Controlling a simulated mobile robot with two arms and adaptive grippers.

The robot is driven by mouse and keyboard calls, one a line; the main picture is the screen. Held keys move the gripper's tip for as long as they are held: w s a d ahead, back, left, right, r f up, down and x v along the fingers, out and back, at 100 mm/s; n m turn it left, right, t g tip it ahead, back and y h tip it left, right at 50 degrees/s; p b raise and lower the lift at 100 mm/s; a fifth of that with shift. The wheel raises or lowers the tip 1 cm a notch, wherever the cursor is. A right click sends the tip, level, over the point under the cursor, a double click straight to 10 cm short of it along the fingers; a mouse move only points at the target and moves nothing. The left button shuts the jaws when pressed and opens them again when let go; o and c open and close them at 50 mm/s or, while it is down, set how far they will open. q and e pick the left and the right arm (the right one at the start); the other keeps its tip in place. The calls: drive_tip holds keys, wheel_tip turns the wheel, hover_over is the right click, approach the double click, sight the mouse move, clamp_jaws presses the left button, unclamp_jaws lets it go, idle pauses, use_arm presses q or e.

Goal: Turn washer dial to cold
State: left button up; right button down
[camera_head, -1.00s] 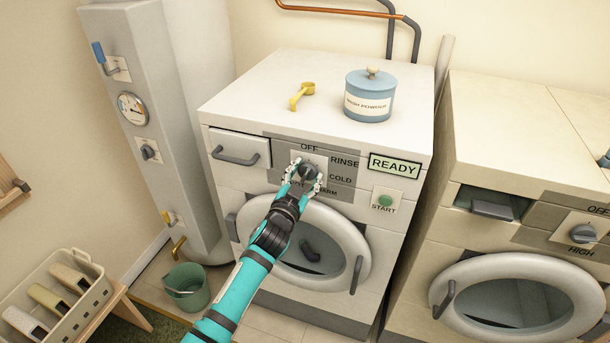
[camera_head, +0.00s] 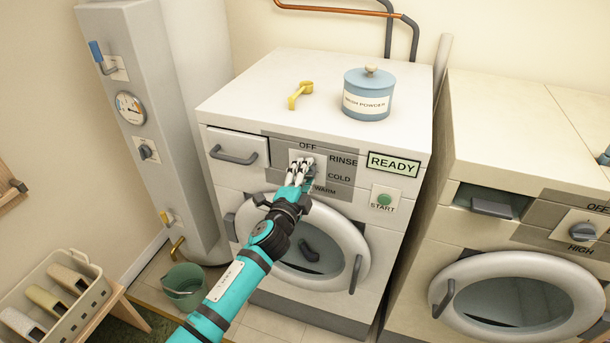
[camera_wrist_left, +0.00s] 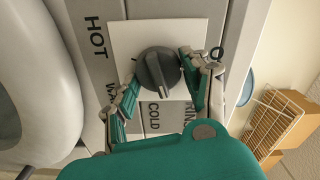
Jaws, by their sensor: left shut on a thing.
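The washer (camera_head: 240,95) is white, with a grey label panel reading OFF, RINSE, COLD and WARM and a READY display (camera_head: 394,164). Its dark grey dial (camera_wrist_left: 158,72) sits on a white square plate in the left wrist view. In the head view my fingers mostly hide the dial. My left gripper (camera_head: 300,166) is shut on the dial, with one finger on each side of it in the wrist view. My right gripper is not in view.
A green START button (camera_head: 385,199) is right of the dial. The round door (camera_head: 345,232) is below and a drawer handle (camera_head: 233,156) is left. A second washer (camera_head: 500,125) is at the right.

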use_arm(q)
drive_tip(key=m, duration=0.4)
drive_tip(key=shift+f+m, duration=0.2)
drive_tip(key=shift+m, duration=0.2)
idle(0.4)
drive_tip(key=o, duration=1.1)
drive_tip(key=shift+o, duration=0.2)
drive_tip(key=v, duration=1.2)
